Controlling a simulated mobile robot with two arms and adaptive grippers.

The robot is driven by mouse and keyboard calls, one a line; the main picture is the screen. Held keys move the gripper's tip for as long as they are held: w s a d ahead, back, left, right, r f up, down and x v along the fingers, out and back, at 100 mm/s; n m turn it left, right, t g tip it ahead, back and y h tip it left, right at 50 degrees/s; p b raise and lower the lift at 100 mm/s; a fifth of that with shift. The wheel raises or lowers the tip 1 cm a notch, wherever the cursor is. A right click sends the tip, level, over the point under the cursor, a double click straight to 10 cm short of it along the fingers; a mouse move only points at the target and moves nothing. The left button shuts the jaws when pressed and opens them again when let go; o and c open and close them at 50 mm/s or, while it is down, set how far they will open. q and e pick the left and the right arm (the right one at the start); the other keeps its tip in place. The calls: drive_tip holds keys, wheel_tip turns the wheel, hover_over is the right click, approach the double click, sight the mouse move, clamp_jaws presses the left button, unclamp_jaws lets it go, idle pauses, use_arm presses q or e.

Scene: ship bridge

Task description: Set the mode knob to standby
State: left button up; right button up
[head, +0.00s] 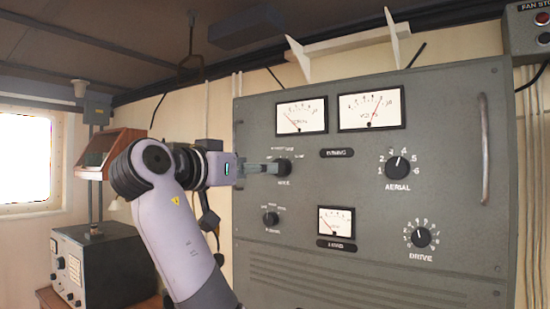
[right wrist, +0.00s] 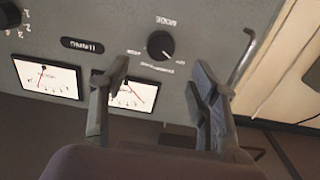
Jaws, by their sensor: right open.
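The mode knob (head: 283,167) is a round black knob on the grey radio panel, above its MODE label and below small position labels. It also shows in the right wrist view (right wrist: 160,45), where the panel appears upside down. A faint light mark on it seems to point toward the lower right there, near the OFF label; the small labels are hard to read. My right gripper (head: 264,169) is just in front of the knob, also seen in the right wrist view (right wrist: 161,68). Its fingers are open, with the knob ahead between them, apparently untouched. My left gripper is out of view.
The panel (head: 370,230) also carries the aerial knob (head: 398,167), the drive knob (head: 421,237), a smaller knob (head: 270,219), several meters and a vertical handle (head: 484,150) at right. A grey equipment box (head: 115,262) stands at left.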

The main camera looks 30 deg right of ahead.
sight(281, 168)
drive_tip(key=p+x, duration=0.3)
drive_tip(key=x, duration=0.5)
drive_tip(key=shift+w, duration=0.1)
drive_tip(key=shift+c, duration=0.7)
drive_tip(key=c, duration=1)
